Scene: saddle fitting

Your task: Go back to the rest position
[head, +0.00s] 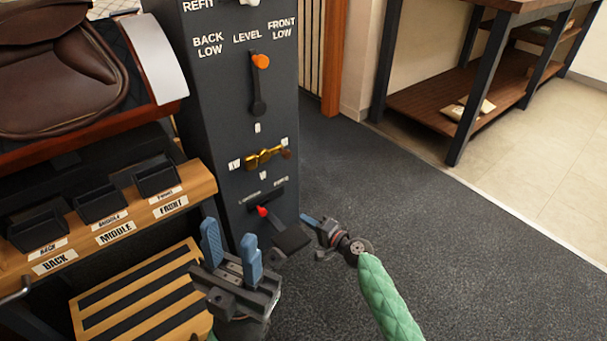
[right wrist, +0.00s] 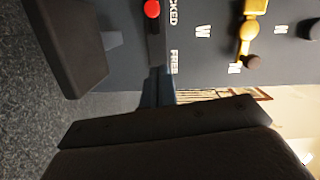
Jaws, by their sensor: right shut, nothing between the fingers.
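My left gripper (head: 231,249) is in the lower middle of the head view, its two blue fingers apart with nothing between them. It stands in front of the dark control column (head: 225,130). My right gripper (head: 308,221), on the green-sleeved arm, is just right of the column's lower part. Its blue fingers are together and empty; they also show in the right wrist view (right wrist: 158,90). The red-tipped lever (head: 262,211) has its tip toward the LOCKED label, and it shows in the right wrist view (right wrist: 152,9). No contact between the right fingers and the lever is visible.
A brass handle (head: 264,156) and an orange-knobbed lever (head: 260,62) are on the column. A black pad (head: 291,240) juts out beside my right gripper. A brown saddle (head: 60,75), a labelled bin shelf (head: 130,222) and a slatted step (head: 145,290) stand left. Carpet (head: 430,220) is clear right.

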